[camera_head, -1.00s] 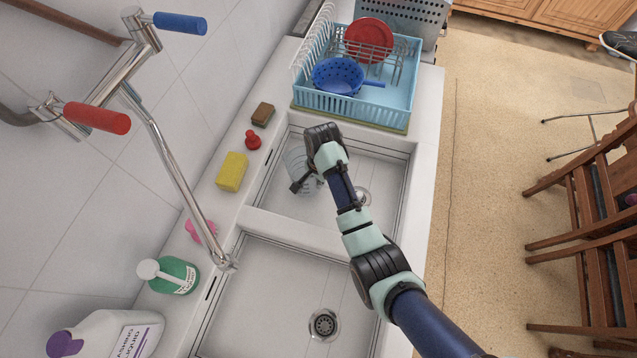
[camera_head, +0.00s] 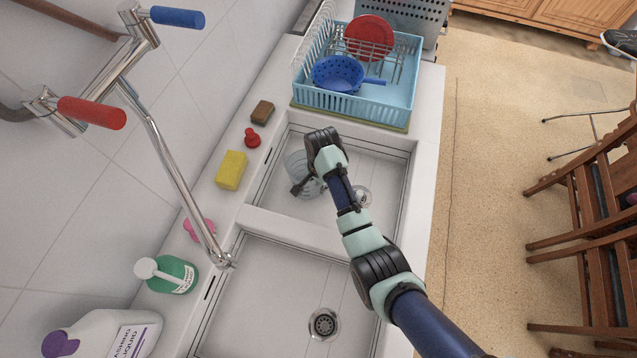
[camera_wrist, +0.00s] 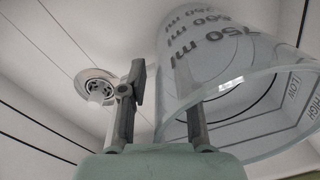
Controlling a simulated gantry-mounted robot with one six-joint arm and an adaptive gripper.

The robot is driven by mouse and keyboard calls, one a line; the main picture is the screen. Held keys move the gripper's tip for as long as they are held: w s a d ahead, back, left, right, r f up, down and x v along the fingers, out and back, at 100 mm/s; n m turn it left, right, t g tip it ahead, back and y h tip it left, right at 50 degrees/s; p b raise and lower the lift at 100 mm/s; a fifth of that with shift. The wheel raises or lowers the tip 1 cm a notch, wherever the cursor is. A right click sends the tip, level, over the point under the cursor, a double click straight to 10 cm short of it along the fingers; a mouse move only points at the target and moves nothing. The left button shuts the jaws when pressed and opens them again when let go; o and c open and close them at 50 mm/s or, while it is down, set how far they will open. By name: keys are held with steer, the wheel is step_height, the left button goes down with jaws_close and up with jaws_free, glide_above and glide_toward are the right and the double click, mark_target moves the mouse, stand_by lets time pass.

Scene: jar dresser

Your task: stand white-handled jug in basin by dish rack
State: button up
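The clear jug (camera_head: 295,162) is in the far basin (camera_head: 385,165), the one by the dish rack, near its left wall. In the wrist view the jug (camera_wrist: 235,50) shows dark volume marks, with its open rim towards me. One finger is left of the jug; the other overlaps the jug's wall. I see nothing clamped between them. In the head view my wrist partly hides the jug.
The blue dish rack (camera_head: 390,112) stands beyond the basin, holding a blue colander (camera_head: 337,74) and red plate (camera_head: 369,37). A yellow sponge (camera_head: 231,170), brown sponge (camera_head: 262,112) and red stopper (camera_head: 252,138) lie on the left ledge. The tap (camera_head: 180,170) reaches over the near basin.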

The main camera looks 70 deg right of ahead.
step_height(320, 180, up, 12)
steer(key=p, duration=0.3)
steer(key=shift+s, duration=0.3)
